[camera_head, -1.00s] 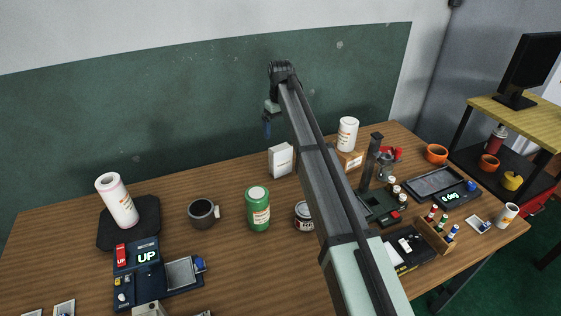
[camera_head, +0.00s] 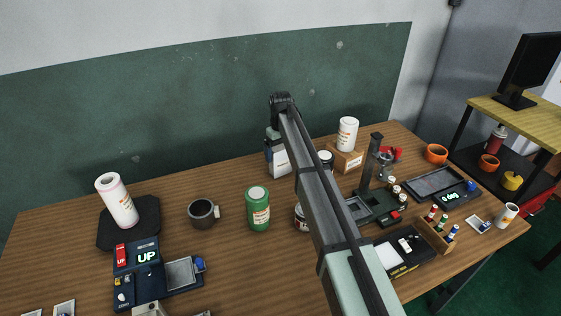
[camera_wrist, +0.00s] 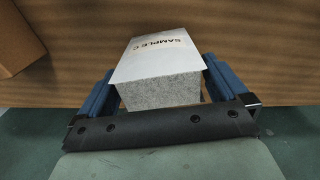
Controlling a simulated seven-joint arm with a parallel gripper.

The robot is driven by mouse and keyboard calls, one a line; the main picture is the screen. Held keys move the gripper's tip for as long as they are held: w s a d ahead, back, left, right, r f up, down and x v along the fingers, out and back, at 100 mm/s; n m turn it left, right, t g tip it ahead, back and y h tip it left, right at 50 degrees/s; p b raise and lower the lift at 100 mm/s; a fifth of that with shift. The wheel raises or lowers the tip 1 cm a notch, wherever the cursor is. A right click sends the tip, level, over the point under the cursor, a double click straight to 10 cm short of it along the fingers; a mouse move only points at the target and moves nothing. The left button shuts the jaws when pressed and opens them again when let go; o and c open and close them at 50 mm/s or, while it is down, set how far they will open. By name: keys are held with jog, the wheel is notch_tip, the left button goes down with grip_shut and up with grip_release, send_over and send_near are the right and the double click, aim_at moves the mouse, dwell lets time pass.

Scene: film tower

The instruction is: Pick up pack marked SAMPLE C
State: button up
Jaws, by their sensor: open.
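The pack marked SAMPLE C (camera_wrist: 158,52) is a white box with speckled grey sides, and its lettering shows in the wrist view. In the head view the white pack (camera_head: 279,163) stands at the back of the desk, its top hidden by my gripper (camera_head: 271,139). In the wrist view my gripper (camera_wrist: 160,78) is open, with one blue finger on each side of the pack. The right finger looks close to the pack; I cannot tell whether either finger touches it.
A cardboard box (camera_head: 346,161) bearing a white bottle (camera_head: 347,133) stands right of the pack. A green can (camera_head: 257,212) and a dark mug (camera_head: 203,213) stand nearer, to the left. The green wall (camera_head: 130,140) is close behind.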

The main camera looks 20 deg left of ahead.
notch_tip(320, 180, down, 3)
jog(key=shift+f, duration=0.2)
jog(key=c, duration=0.9)
jog(key=shift+r, duration=0.15)
